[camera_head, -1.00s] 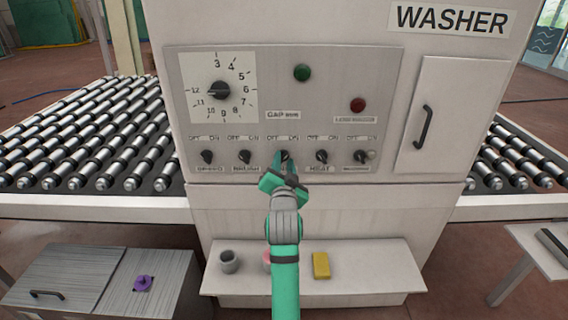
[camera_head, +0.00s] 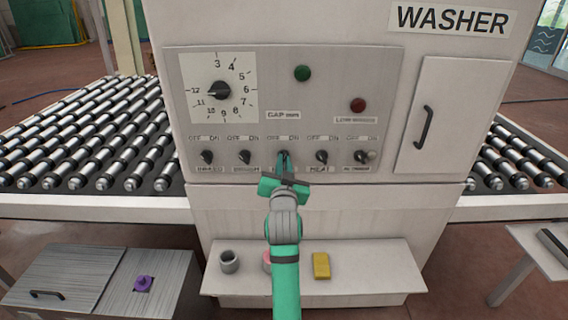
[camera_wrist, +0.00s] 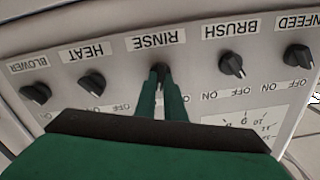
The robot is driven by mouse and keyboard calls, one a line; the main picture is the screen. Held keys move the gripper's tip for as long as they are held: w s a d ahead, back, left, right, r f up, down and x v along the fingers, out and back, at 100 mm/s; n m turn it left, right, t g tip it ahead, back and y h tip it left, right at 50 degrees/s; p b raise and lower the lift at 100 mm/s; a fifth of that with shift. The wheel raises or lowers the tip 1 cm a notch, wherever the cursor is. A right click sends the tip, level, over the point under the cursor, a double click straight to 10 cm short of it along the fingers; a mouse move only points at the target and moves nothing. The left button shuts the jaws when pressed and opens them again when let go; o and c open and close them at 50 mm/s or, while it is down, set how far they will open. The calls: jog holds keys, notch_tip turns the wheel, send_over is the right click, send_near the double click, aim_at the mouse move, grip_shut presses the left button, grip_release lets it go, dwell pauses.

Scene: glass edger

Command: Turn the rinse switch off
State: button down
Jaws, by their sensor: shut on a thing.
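The rinse switch (camera_wrist: 160,68) is a small black knob above the RINSE label in the head view, the middle one in its row. In the wrist view, which is upside down, its RINSE label (camera_wrist: 156,40) shows clearly. My gripper (camera_head: 284,156) reaches the panel from below, and its green fingers are shut on the rinse switch. The fingers also show in the wrist view (camera_wrist: 160,88). They hide most of the knob, so I cannot tell which way it points.
The brush knob (camera_head: 244,157) and heat knob (camera_head: 321,157) flank the rinse switch closely. A big dial (camera_head: 219,91), a green button (camera_head: 302,73) and a red button (camera_head: 358,105) sit higher. A shelf below holds a grey cup (camera_head: 229,262) and a yellow sponge (camera_head: 321,265).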

jog(key=shift+a+n, duration=0.1)
jog(key=shift+n, duration=5)
jog(key=c, duration=1.8)
grip_release()
jog(key=shift+c, duration=0.2)
jog(key=s, duration=1)
jog(key=shift+s, duration=0.4)
